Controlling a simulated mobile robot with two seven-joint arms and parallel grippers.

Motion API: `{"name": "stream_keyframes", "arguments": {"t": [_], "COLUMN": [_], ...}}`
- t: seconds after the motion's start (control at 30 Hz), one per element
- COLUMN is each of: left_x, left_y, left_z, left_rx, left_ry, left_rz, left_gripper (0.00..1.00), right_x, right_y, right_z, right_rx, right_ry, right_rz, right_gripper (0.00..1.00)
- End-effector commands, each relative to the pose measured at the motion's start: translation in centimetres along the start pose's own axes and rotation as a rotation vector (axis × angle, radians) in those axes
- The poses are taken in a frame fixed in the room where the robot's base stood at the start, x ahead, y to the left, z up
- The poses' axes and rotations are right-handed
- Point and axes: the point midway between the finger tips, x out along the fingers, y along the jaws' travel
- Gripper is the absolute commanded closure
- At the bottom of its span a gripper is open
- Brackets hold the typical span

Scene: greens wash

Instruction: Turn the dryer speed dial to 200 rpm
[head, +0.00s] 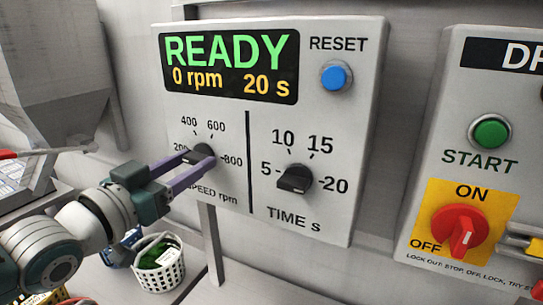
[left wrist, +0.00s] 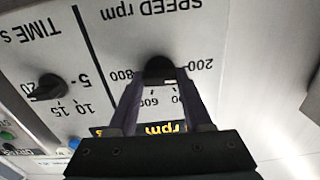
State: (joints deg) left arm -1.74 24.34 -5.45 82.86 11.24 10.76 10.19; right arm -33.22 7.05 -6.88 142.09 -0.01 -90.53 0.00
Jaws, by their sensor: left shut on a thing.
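The speed dial (head: 203,150) is a black knob marked 200, 400, 600 and 800 on the grey control panel (head: 228,118). My left gripper (head: 198,161) is shut on this dial, its two purple fingers on either side of the knob. The left wrist view shows the panel upside down, with the dial (left wrist: 160,68) between the fingertips. The fingers partly cover the knob and scale, so I cannot tell which mark it points to. The display (head: 230,66) reads READY, 0 rpm, 20 s. My right gripper is not in view.
The black time dial (head: 295,179) is right of the speed dial, with a blue reset button (head: 336,76) above it. A second panel (head: 424,190) at right has a green start button (head: 491,133) and red switch (head: 460,231). A white basket (head: 159,265) of greens stands below.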

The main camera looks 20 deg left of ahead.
Motion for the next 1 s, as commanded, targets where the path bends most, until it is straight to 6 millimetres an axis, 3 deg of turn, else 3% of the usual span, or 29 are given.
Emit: {"name": "stream_keyframes", "arguments": {"t": [0.67, 0.7, 0.93, 1.0], "left_x": [0.00, 0.00, 0.00, 0.00], "left_y": [0.00, 0.00, 0.00, 0.00], "left_z": [-0.02, -0.02, -0.01, 0.00], "left_rx": [-0.068, -0.068, -0.066, -0.066], "left_ry": [0.001, 0.001, 0.000, 0.000], "left_rz": [0.000, 0.000, 0.000, 0.000], "left_gripper": [1.00, 0.48, 0.22, 0.20], "right_x": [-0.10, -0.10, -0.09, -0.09], "right_y": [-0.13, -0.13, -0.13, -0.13], "right_z": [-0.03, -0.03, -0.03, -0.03], "right_rx": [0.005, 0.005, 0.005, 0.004], "right_ry": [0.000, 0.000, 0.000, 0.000], "right_rz": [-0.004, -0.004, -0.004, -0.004], "right_gripper": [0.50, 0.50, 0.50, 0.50]}}
